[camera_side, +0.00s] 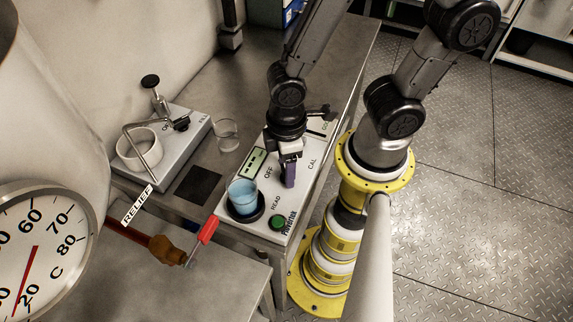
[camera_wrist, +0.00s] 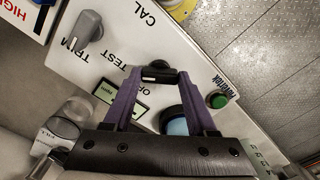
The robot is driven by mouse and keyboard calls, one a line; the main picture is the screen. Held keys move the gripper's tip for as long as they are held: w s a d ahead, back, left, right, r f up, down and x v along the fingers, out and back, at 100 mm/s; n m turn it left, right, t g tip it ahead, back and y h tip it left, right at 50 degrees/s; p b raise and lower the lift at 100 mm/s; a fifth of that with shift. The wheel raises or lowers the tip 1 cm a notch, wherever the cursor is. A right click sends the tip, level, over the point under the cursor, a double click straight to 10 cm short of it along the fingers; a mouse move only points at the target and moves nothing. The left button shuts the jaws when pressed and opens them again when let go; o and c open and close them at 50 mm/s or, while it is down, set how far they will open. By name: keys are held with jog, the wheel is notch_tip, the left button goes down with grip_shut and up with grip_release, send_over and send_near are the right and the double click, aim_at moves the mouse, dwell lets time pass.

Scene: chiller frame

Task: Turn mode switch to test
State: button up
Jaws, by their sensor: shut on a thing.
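The mode switch is a dark knob (camera_wrist: 158,74) on the white instrument panel (camera_side: 305,187). It shows between the purple fingertips of my gripper (camera_wrist: 160,77) in the wrist view. My gripper (camera_side: 289,175) is shut on the knob, pointing down at the panel in the side view, where its fingers hide the knob. The TEST label (camera_wrist: 103,58) is left of the knob in the wrist view. The OFF label (camera_wrist: 145,88) is partly covered by a finger. I cannot tell which label the knob points to.
A beaker of blue liquid (camera_side: 243,194) stands close beside my gripper. A green button (camera_side: 278,222) is at the panel's near end. A grey TRIM knob (camera_wrist: 88,27) sits beyond TEST. An empty beaker (camera_side: 227,134) stands left of the panel.

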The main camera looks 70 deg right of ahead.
jog(key=shift+m, duration=0.6)
jog(key=o, duration=1.4)
jog(key=shift+c, duration=0.2)
notch_tip(320, 180, up, 14)
